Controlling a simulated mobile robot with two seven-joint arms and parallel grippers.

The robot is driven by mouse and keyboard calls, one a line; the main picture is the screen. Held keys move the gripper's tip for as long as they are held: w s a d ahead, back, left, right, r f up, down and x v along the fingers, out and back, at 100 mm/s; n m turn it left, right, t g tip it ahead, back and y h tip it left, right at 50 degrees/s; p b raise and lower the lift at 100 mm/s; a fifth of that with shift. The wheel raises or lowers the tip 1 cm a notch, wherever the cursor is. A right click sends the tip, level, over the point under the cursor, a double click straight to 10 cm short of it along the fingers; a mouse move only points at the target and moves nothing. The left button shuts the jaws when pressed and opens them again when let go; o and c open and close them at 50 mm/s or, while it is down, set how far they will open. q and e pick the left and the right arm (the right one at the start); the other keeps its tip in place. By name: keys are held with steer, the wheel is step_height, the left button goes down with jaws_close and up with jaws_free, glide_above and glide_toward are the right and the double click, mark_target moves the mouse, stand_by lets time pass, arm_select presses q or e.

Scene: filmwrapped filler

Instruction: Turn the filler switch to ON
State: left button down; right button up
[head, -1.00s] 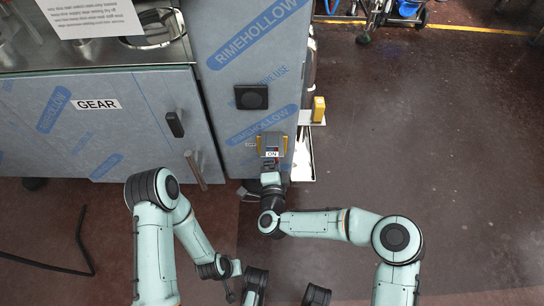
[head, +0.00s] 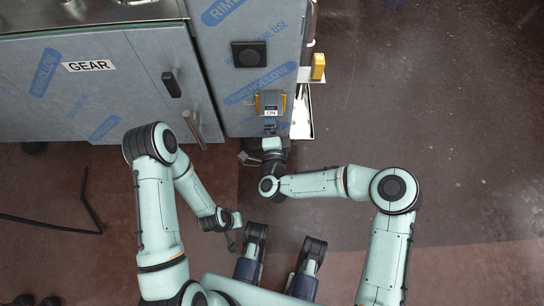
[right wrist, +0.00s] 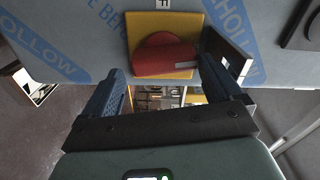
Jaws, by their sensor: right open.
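The filler switch has a red rotary knob (right wrist: 166,52) on a yellow plate (right wrist: 183,19) in the right wrist view. The knob's grip lies roughly across the picture. In the head view the switch housing (head: 270,98) sits low on the grey panel, with an ON label (head: 270,113). My right gripper (head: 273,141) is just below and in front of it. In the right wrist view its fingers (right wrist: 163,72) are apart, one on each side of the knob, with nothing held. My left gripper (head: 233,238) is away from the panel; its fingers are too small to judge.
A cabinet door labelled GEAR (head: 89,65) with a dark handle (head: 171,84) stands left of the panel. A black square fitting (head: 249,54) is above the switch. A yellow part (head: 318,66) sticks out at right. The floor (head: 430,90) on the right is clear.

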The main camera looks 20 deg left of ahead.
arm_select(q)
steer(key=shift+s+d+r+p, duration=0.1)
steer(key=shift+s+r+p, duration=0.1)
steer(key=shift+r+p, duration=0.7)
steer(key=shift+s+d+r+p, duration=0.15)
steer(key=shift+r+p, duration=0.45)
steer(key=shift+r, duration=0.6)
arm_select(e)
steer(key=v, duration=1.3)
steer(key=shift+s, duration=0.4)
arm_select(q)
steer(key=shift+r, duration=0.1)
arm_select(e)
steer(key=shift+d+r, duration=0.1)
